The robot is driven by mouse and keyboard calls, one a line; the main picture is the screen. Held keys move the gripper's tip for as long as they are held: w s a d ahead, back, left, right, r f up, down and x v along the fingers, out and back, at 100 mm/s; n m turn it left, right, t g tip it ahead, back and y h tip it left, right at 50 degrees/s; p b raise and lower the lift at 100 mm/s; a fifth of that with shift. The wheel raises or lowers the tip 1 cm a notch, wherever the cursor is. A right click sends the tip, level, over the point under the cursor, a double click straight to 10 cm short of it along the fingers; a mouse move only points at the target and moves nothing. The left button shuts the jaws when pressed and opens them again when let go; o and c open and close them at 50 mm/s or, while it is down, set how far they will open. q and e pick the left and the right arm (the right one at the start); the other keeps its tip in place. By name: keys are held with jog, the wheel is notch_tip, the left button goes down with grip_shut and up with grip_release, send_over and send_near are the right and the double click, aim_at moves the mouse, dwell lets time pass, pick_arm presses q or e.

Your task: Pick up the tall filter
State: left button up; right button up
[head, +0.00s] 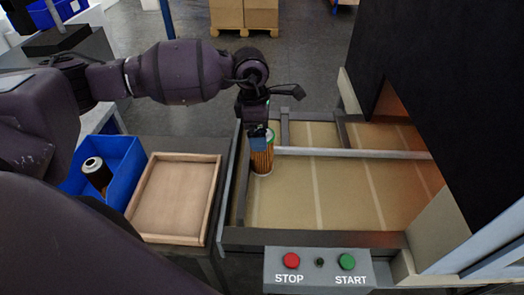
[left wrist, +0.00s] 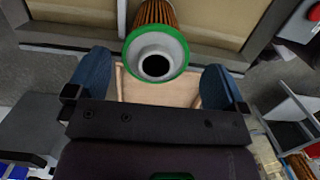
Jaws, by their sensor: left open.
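The tall filter (head: 262,160) has orange pleats and a green end ring. It stands upright at the left end of the conveyor bed in the head view. In the left wrist view the filter (left wrist: 157,50) shows its green ring and pale cap with a dark hole. My left gripper (head: 259,131) is at the filter's top end. In the left wrist view the blue fingers of the left gripper (left wrist: 155,78) are open, one on each side of the cap, with gaps visible. My right gripper is not in view.
A wooden tray (head: 212,200) lies empty left of the conveyor (head: 345,190). A blue bin (head: 125,165) beside it holds another filter (head: 96,174). A metal rail (head: 350,153) crosses the bed behind the tall filter. The STOP and START panel (head: 319,280) is in front.

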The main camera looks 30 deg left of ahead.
pick_arm(q)
jog(key=f, duration=0.4)
jog(key=shift+w+d+f+p, duration=0.2)
jog(key=shift+w+f+p, duration=0.1)
jog(key=shift+w+f, duration=0.1)
jog(key=c, duration=1.1)
jog(key=shift+o, duration=0.2)
jog(key=shift+r, duration=0.15)
notch_tip(320, 180, up, 9)
jog(key=shift+r+b, duration=0.15)
jog(key=shift+b, duration=0.2)
jog(key=shift+r, duration=0.25)
